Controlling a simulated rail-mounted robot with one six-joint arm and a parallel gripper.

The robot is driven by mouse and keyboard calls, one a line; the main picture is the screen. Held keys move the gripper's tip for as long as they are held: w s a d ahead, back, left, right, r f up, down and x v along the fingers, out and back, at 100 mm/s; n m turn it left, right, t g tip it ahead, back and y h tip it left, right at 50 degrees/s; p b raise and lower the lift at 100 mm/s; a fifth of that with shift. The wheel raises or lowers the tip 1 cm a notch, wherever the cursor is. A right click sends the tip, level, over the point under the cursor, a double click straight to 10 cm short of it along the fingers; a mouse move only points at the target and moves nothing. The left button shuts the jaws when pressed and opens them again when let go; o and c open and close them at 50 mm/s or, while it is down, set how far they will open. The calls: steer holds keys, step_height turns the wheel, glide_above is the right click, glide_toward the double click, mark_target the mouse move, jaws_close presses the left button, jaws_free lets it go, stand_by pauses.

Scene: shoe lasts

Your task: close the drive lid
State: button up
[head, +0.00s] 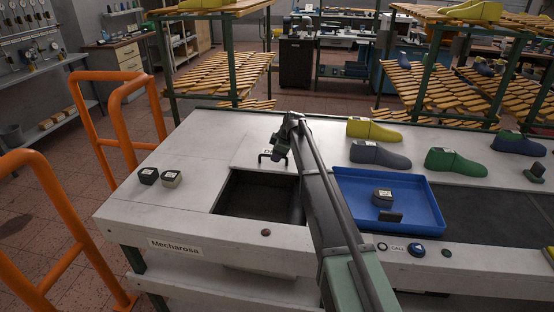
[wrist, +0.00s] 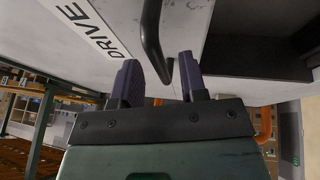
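The drive lid is a pale panel with a black bar handle (head: 272,156) and a label, lying behind a dark open compartment (head: 262,196) in the bench top. In the wrist view the lid (wrist: 60,55) carries the word DRIVE, and its handle (wrist: 151,38) runs down towards my gripper (wrist: 158,66). My gripper (head: 284,150) is at the handle, above the lid. Its two dark fingers are apart, with the handle's near part showing between them. I cannot tell whether either finger touches it.
A blue tray (head: 432,222) holding dark blocks stands right of the compartment. Several coloured shoe lasts (head: 373,130) stand behind it. Orange rails (head: 77,122) stand beyond the bench's left end.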

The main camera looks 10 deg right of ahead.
steer(key=shift+r, duration=0.1)
jaws_close()
steer(key=shift+s, duration=0.15)
steer(key=s+a, duration=0.4)
steer(key=s, duration=0.7)
steer(key=s+a, duration=0.4)
steer(key=s, duration=0.7)
steer(key=shift+s+a, duration=0.25)
steer(key=shift+s, duration=0.05)
jaws_free()
steer(key=shift+s, duration=0.15)
